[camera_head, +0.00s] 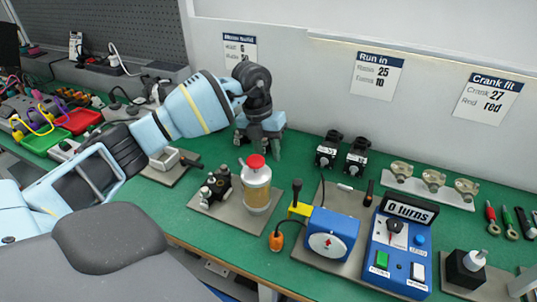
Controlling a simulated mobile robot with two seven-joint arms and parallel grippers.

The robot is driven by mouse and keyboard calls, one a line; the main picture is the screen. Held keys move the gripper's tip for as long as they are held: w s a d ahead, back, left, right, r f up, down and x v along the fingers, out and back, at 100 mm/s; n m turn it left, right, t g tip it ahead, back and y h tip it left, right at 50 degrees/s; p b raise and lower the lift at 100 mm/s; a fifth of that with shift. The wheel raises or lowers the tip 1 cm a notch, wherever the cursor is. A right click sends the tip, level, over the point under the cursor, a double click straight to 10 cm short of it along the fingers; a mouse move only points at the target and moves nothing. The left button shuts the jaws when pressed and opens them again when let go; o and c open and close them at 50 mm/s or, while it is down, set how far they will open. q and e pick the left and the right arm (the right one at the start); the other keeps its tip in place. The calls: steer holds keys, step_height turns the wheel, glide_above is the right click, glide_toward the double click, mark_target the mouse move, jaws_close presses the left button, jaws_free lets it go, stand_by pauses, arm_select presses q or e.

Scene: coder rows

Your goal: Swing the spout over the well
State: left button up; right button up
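A jar with a red cap (257,184) and amber contents stands on a grey plate (232,217) near the middle of the bench. A small pale piece sticks out at its upper left, and I cannot tell whether this is the spout. A small dark fixture with knobs (218,186) stands just left of the jar on the same plate. I cannot make out a well. My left gripper (260,146) hangs behind the jar, pointing down, its fingers apart and apparently empty. It looks clear of the jar. My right gripper is out of view.
Right of the jar are a blue box with a dial (331,234), an orange-handled item (276,241) and a blue counter panel (398,247). Black fixtures (357,156) and glass cups (433,181) stand behind. Coloured trays (78,121) lie left. Some green mat is bare behind the jar.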

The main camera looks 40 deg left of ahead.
arm_select(q)
steer(key=shift+d+f, duration=0.1)
steer(key=shift+f, duration=0.65)
jaws_close()
steer(key=c, duration=0.7)
jaws_free()
jaws_free()
step_height(320, 180, up, 8)
steer(key=a, duration=0.1)
steer(key=shift+a, duration=0.25)
